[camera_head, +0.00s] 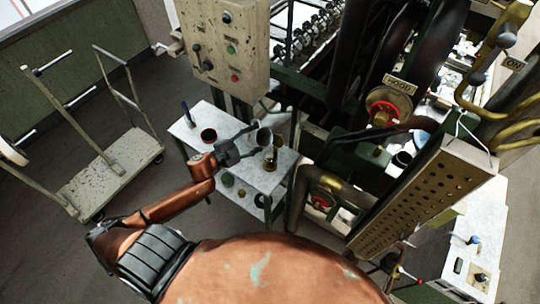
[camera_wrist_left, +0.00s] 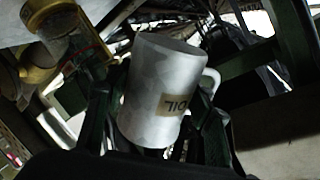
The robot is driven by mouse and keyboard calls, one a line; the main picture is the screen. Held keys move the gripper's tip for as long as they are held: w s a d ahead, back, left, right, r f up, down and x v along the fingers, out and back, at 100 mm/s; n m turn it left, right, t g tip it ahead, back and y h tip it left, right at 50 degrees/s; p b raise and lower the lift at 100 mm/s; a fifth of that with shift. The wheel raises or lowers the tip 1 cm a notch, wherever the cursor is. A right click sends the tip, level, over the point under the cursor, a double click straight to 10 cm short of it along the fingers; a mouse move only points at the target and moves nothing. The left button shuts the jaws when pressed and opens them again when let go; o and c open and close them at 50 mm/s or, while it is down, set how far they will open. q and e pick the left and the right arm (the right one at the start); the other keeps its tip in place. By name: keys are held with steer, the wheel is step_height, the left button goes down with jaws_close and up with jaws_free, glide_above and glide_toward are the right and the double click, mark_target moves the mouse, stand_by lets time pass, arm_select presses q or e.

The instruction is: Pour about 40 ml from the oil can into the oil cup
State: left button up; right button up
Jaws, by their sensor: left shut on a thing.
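The oil can (camera_wrist_left: 158,85) is a grey metal mug-like can with a handle and a tan OIL label, which reads upside down in the left wrist view. My left gripper (camera_head: 250,142) is shut on the can, with a dark finger on each side of it. In the head view the can (camera_head: 264,137) shows as a small grey shape at the fingertips, above the small white table. A small brass and glass cup (camera_head: 270,158), which looks like the oil cup, stands on the table just below the can. Its contents cannot be made out. My right gripper is not in view.
The reeling machine with a red handwheel (camera_head: 383,112) stands close on the right. A cart (camera_head: 110,172) is at left.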

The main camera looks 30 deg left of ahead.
arm_select(q)
steer(key=shift+r+m, duration=0.35)
steer(key=shift+m, duration=0.15)
stand_by(0.3)
steer(key=shift+f+m+y+b, duration=0.2)
steer(key=shift+m+y+b, duration=0.15)
steer(key=shift+b, duration=0.35)
steer(key=shift+w+m, duration=0.1)
steer(key=shift+m, duration=0.15)
stand_by(1.0)
steer(key=shift+d+f+m+b, duration=0.15)
steer(key=shift+m+b, duration=0.15)
steer(key=shift+b, duration=0.2)
stand_by(1.1)
steer(key=r+n+p, duration=0.1)
steer(key=n+p, duration=0.1)
steer(key=p, duration=0.1)
steer(key=shift+r, duration=0.2)
steer(key=shift+f+n+h, duration=0.45)
steer(key=shift+f+n, duration=0.15)
steer(key=shift+f, duration=0.25)
steer(key=shift+b, duration=0.3)
